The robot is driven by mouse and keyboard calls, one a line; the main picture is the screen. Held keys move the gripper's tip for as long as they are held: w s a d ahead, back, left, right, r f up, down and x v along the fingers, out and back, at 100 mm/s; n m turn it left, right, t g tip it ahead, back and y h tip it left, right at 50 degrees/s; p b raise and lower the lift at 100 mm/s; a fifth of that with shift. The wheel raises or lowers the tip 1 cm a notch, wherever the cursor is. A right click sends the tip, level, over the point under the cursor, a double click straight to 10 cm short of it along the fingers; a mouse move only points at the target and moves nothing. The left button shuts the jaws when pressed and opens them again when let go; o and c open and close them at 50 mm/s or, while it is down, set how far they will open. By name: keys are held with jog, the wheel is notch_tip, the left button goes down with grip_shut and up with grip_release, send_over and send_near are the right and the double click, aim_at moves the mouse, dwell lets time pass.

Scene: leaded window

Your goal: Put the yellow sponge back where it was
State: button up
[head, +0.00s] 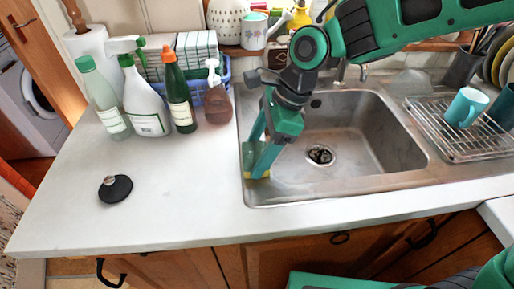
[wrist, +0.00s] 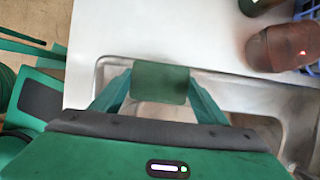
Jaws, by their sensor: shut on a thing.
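The yellow sponge (head: 257,174) is between the fingers of my gripper (head: 258,160) at the left rim of the sink (head: 280,194). In the head view a yellow edge shows at its lower end, and the fingers cover part of it. In the wrist view the green face of the sponge (wrist: 160,83) fills the space between the two fingertips of my gripper (wrist: 160,88). My gripper is shut on it. I cannot tell whether the sponge touches the rim or hangs just above it.
Left of the sink, the white counter (head: 190,190) is largely clear, with a black disc-shaped stopper (head: 115,189). Several bottles, including a pinkish soap bottle (head: 217,104), and a blue basket (head: 196,90) stand at the back. A dish rack (head: 470,145) is at right.

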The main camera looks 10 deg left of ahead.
jog(key=shift+f, duration=0.1)
jog(key=o, duration=0.9)
jog(key=v, duration=1.2)
